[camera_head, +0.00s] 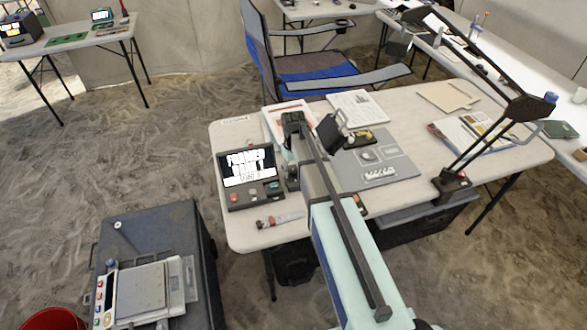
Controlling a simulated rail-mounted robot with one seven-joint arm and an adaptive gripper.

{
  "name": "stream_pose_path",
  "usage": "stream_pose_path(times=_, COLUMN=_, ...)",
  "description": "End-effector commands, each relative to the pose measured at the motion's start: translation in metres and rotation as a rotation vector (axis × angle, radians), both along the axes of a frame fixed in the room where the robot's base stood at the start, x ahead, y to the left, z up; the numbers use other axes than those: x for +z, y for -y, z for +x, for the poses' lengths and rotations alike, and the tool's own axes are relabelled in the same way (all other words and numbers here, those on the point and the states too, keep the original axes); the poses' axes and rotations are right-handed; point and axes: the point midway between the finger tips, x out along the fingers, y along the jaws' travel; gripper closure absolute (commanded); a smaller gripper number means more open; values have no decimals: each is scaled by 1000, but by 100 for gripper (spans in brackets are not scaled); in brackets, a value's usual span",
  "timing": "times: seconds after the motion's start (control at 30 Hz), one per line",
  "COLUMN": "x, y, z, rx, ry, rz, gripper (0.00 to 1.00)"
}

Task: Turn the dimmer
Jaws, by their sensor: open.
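My arm reaches from the bottom edge over the near table. My gripper (292,178) is small and dark at the arm's far end, just right of the display box, and is partly hidden by my own arm. It is open, and I see nothing held in it. A black desk lamp (480,140) with a jointed arm stands on the table's right part. Its dark base (452,184) carries a small red part. I cannot tell for certain which part is the dimmer. The gripper is well left of the lamp base.
The display box (250,180) has a lit screen and buttons. A grey mat (397,172) with small items lies between arm and lamp. An open magazine (472,136) lies beside the lamp. A blue chair (312,65) stands behind the table (245,238). A dark case (190,240) stands at lower left.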

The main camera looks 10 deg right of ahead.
Motion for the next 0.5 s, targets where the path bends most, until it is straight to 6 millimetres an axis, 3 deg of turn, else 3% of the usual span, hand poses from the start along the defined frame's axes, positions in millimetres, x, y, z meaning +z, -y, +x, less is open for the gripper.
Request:
stream_pose_path(times=0.1, x=0, y=0, z=0, rx=0, ry=0, rz=0, gripper=47)
stream_pose_path(times=0.2, x=0, y=0, z=0, rx=0, ry=0, rz=0, gripper=82)
stream_pose_path(times=0.27, x=0, y=0, z=0, rx=0, ry=0, rz=0, gripper=100)
stream_pose_path(times=0.5, x=0, y=0, z=0, rx=-4, ry=0, rz=0, gripper=100)
